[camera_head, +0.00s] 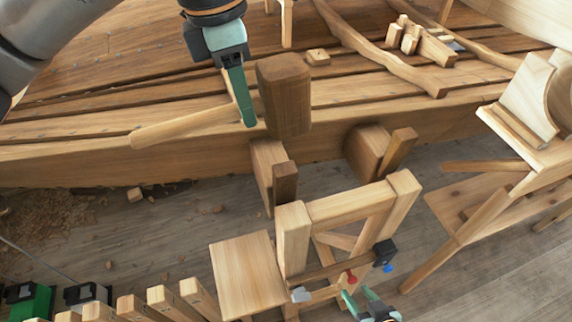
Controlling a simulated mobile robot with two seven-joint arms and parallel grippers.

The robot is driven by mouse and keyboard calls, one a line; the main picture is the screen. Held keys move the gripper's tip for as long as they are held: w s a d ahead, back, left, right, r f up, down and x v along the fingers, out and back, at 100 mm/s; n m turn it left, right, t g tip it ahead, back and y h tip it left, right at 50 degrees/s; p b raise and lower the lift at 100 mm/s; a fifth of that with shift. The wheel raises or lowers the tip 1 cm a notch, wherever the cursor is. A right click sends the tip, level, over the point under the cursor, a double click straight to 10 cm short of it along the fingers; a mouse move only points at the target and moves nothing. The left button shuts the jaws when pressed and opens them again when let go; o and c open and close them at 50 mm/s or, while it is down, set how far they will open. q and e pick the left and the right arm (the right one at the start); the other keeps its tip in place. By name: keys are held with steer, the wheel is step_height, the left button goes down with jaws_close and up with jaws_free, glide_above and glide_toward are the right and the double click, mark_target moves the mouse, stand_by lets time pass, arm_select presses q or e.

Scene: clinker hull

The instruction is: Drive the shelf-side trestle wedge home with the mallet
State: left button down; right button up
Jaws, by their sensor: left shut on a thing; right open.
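My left gripper (242,103) is shut on the handle (185,124) of the wooden mallet. The mallet's dark brown head (285,97) hangs just right of the gripper, above the front edge of the planked hull. Below the head, a dark wedge-like piece (285,183) stands upright beside a lighter block, behind the trestle (350,207). The head is apart from this piece in the picture. A second wedge-like piece (399,147) leans against a round-ended block to the right. I cannot tell which is the shelf-side wedge. My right gripper (367,306) is open, low at the bottom edge.
A square wooden top (247,275) stands left of the trestle. A red and a blue small part sit on a clamp-like bar (384,253). A wooden stand (485,205) is at right. Several small blocks (420,40) lie on the hull planks. Shavings lie on the floor.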

arm_select(q)
steer(key=shift+w+a, duration=0.15)
steer(key=shift+w, duration=0.1)
steer(key=shift+s, duration=0.1)
stand_by(0.3)
